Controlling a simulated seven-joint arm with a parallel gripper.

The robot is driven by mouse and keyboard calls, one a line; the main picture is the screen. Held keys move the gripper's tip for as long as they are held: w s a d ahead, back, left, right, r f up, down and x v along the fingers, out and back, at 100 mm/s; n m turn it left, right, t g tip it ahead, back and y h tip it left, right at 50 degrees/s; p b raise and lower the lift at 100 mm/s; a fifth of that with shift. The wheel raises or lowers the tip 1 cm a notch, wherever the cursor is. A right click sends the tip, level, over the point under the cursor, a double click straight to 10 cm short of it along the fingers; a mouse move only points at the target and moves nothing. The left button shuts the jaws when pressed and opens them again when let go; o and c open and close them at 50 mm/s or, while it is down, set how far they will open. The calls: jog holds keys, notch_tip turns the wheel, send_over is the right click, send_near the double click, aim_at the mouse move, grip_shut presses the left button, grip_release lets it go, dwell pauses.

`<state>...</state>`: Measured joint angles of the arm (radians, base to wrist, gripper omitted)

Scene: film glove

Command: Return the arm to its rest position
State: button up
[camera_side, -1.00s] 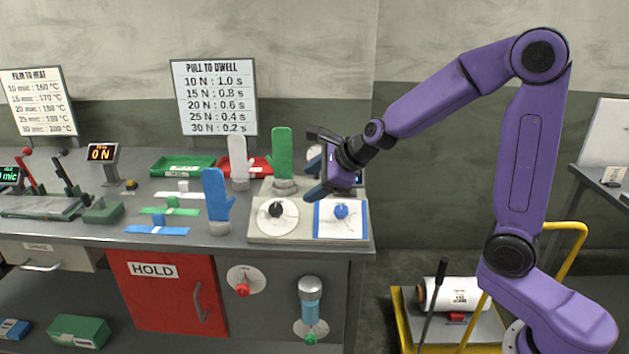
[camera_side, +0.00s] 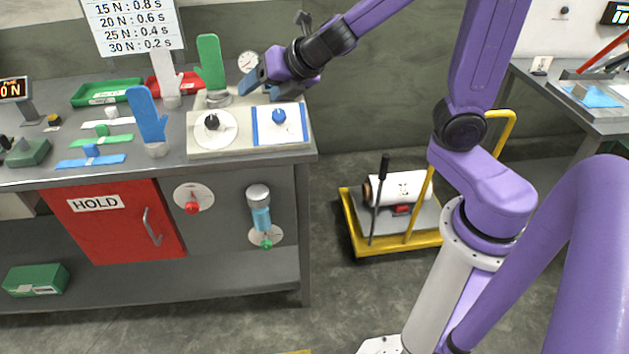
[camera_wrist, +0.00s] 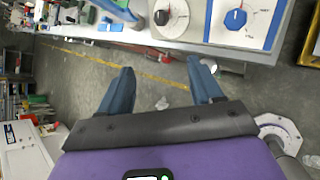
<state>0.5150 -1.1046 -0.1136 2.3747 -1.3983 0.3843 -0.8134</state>
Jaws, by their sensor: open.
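My gripper (camera_side: 256,84) is above the back of the panel box at the right end of the bench in the side view. In the wrist view its two blue fingers (camera_wrist: 160,90) are spread apart with nothing between them. The panel box (camera_side: 205,150) carries a black knob (camera_side: 211,122) on a white dial and a blue knob (camera_side: 279,116) on a blue-edged plate. Both knobs also show at the top of the wrist view, the black one (camera_wrist: 162,17) and the blue one (camera_wrist: 236,19). My arm reaches in from the right.
Glove forms in green (camera_side: 211,62), white (camera_side: 167,70) and blue (camera_side: 147,115) stand upright close to the gripper's left. A gauge (camera_side: 248,62) is behind it. A yellow cart (camera_side: 352,232) with a film roll (camera_side: 402,188) stands on the floor right of the bench.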

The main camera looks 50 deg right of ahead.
jog(key=s+f+m+g, duration=0.2)
jog(key=s+m, duration=0.3)
jog(key=s, duration=0.4)
jog(key=s+d+f+m+g, duration=0.1)
jog(key=s+m+g, duration=0.3)
jog(key=s, duration=0.6)
jog(key=s+f+m+g, duration=0.3)
jog(key=s+m, duration=0.5)
jog(key=s, duration=0.1)
jog(key=shift+s+d+f+g, duration=0.15)
jog(key=shift+s+d+g, duration=0.1)
jog(key=shift+g, duration=0.15)
